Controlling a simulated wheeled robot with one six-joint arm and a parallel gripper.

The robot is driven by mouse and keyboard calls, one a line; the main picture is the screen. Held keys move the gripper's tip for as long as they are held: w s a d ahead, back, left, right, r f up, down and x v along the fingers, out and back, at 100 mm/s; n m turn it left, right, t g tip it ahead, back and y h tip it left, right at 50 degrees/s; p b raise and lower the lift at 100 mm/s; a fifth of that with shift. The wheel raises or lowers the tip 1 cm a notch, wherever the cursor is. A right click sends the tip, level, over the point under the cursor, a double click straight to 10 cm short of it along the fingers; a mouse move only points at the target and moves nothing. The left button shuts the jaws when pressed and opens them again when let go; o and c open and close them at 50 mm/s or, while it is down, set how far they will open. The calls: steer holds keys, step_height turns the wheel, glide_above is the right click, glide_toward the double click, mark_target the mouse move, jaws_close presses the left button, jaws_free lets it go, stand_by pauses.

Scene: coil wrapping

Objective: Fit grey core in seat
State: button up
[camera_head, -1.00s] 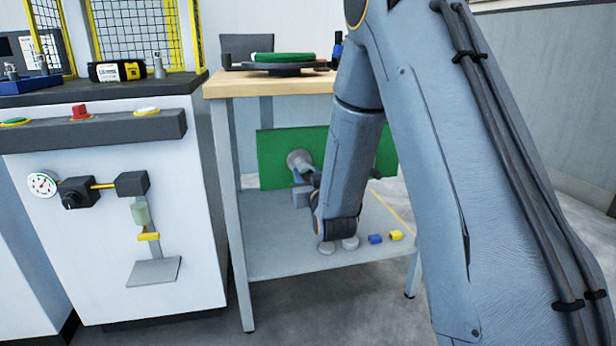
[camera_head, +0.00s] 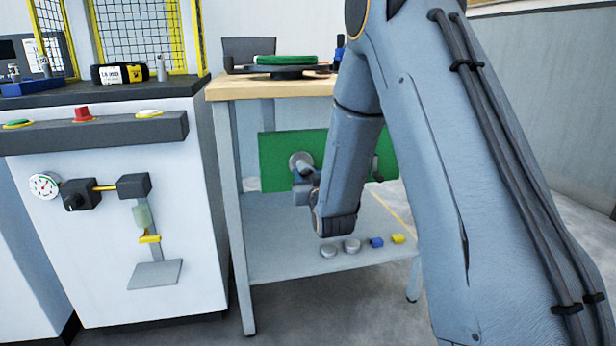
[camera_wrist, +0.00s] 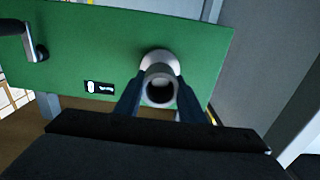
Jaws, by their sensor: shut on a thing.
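The grey core (camera_wrist: 160,92) is a hollow cylinder seen end-on in the wrist view. My gripper (camera_wrist: 159,98) is shut on it, with a dark blue finger on each side. A pale round seat (camera_wrist: 159,60) on the green panel (camera_wrist: 205,55) shows just behind the core, in line with it. I cannot tell whether the core touches or enters the seat. In the head view the seat (camera_head: 299,161) is on the left part of the green panel (camera_head: 272,175), and my gripper (camera_head: 303,187) is just below and in front of it, partly hidden by my arm.
A white cabinet (camera_head: 80,260) stands left.

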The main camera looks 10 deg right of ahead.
steer(key=shift+w+b, duration=0.35)
steer(key=shift+w, duration=1.75)
steer(key=o, duration=1.1)
steer(key=shift+s+p, duration=1.3)
steer(key=shift+s, duration=2.6)
